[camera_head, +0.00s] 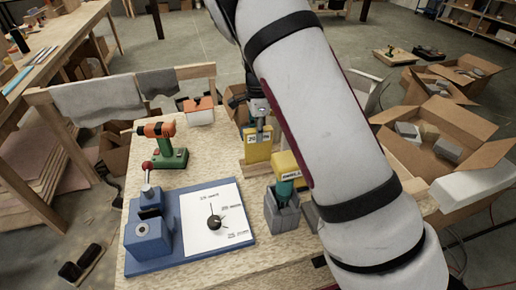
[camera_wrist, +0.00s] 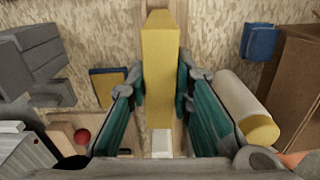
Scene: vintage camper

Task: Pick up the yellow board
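The yellow board (camera_head: 257,152) stands upright in a light wooden base (camera_head: 259,168) on the table, with dark lettering on its face. My gripper (camera_head: 258,132) comes down on it from above. In the wrist view, the yellow board (camera_wrist: 160,75) lies between the two teal-padded fingers of my gripper (camera_wrist: 160,92). The pads appear to press against both its sides, with no clear gap. The board's lower part is hidden by the base, and the fingers cover part of its face.
A blue vise (camera_head: 148,236) and white sheet (camera_head: 213,220) are at the left front. A green and orange drill (camera_head: 170,155) stands behind them. Cardboard boxes (camera_head: 440,130) are at the right.

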